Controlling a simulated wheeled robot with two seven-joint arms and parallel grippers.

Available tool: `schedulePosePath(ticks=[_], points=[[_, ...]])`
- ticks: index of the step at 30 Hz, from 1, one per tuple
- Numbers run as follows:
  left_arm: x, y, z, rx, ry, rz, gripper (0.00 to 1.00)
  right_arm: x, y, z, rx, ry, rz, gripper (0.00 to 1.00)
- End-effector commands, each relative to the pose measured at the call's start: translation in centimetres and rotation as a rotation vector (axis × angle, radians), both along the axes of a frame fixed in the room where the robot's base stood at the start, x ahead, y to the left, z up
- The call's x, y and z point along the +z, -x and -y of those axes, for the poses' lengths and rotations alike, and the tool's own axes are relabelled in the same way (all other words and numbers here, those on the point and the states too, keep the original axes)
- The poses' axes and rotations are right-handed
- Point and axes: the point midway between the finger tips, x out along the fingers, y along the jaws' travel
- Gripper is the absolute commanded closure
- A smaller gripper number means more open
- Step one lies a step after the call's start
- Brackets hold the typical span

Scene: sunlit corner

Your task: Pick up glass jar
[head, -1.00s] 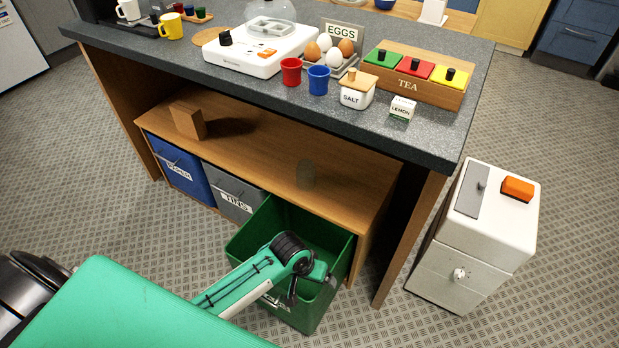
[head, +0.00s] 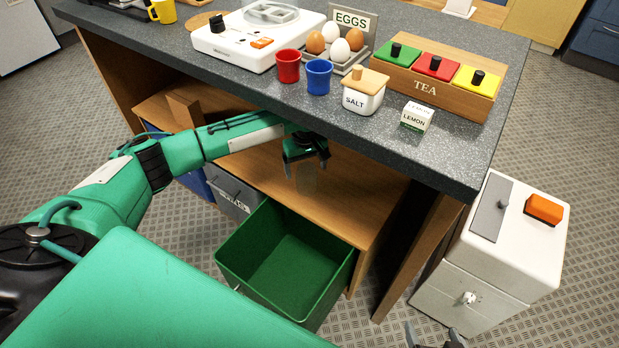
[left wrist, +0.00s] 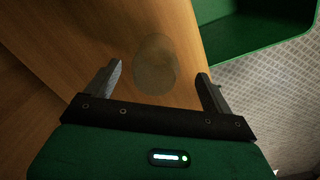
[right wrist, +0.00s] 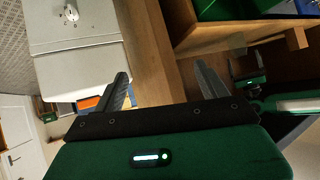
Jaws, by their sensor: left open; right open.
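The glass jar (head: 307,180) is faint, see-through and grey. It stands on the wooden shelf (head: 347,198) under the counter, near the shelf's front edge above the green bin. My left gripper (head: 307,163) is at the jar, open, with its fingers pointing down toward it. In the left wrist view the jar (left wrist: 157,64) shows between and just beyond the open fingertips (left wrist: 160,71), with gaps on both sides. My right gripper (head: 432,330) is at the bottom edge of the head view. It is open and empty in the right wrist view (right wrist: 160,70).
The counter (head: 390,148) overhangs the shelf close above my left gripper. The green bin (head: 285,262) is pulled out and empty below. A wooden block (head: 184,108) stands further left on the shelf. A white cabinet (head: 510,240) stands at right.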

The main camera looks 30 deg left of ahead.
Motion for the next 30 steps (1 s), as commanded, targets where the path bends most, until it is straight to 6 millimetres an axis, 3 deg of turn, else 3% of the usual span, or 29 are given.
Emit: schedulePosePath(ticks=[13,24,30], points=[[-3.0,-0.4,-0.2,0.007,-0.002,-0.002,0.14,0.0,-0.4,-1.7,0.010,-0.067,0.109,0.24],[-6.8,-1.0,-0.4,0.007,-0.002,-0.002,0.14,0.6,-0.5,-4.0,0.016,-0.177,0.275,0.24],[-7.3,-1.0,-0.4,0.007,-0.001,-0.002,0.14,0.9,-0.5,-4.3,0.014,-0.195,0.303,0.24]])
